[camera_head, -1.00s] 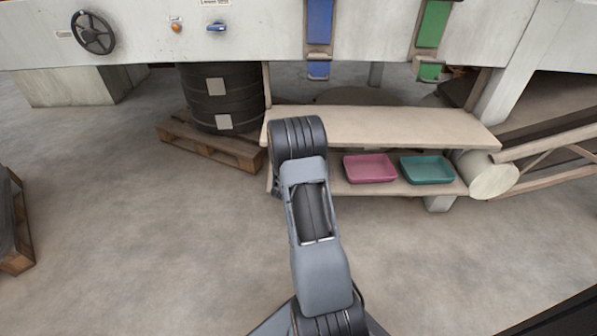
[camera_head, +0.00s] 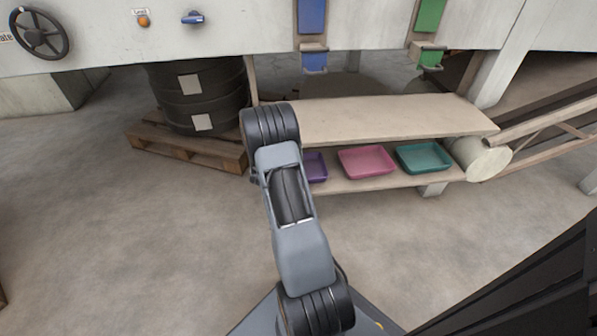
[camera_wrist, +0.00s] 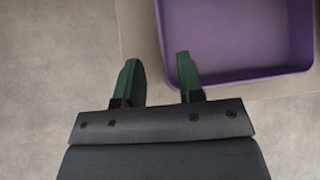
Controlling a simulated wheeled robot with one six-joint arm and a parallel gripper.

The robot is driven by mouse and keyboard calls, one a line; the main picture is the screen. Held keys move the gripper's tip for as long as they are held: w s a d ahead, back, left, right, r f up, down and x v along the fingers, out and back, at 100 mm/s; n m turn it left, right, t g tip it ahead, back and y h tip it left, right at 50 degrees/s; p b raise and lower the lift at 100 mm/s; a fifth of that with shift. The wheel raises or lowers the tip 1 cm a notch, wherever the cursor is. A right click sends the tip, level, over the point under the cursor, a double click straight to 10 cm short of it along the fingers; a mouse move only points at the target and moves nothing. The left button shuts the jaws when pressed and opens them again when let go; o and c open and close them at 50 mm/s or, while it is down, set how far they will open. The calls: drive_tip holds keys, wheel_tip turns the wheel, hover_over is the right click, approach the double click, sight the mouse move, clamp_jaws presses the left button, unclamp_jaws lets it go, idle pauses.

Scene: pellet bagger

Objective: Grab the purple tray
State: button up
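The purple tray (camera_head: 316,167) is on the lower shelf (camera_head: 390,181) of the bench, partly hidden behind my arm in the head view. In the wrist view the purple tray (camera_wrist: 238,38) fills the upper right, with its near rim and left corner in sight. My gripper (camera_wrist: 157,75) is open, with two green fingers apart and nothing between them. The right finger overlaps the tray's near-left corner in the picture; I cannot tell whether it touches. The head view hides my gripper behind the arm.
A pink tray (camera_head: 367,161) and a teal tray (camera_head: 424,157) sit to the right on the same shelf. The bench top (camera_head: 390,120) overhangs them. A wooden pallet (camera_head: 187,146) with a black drum (camera_head: 203,97) stands left. The floor in front is clear.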

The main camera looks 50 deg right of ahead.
drive_tip(key=shift+b+x, duration=0.95)
drive_tip(key=shift+x, duration=1.7)
drive_tip(key=shift+s, duration=0.2)
drive_tip(key=shift+c, duration=0.2)
clamp_jaws()
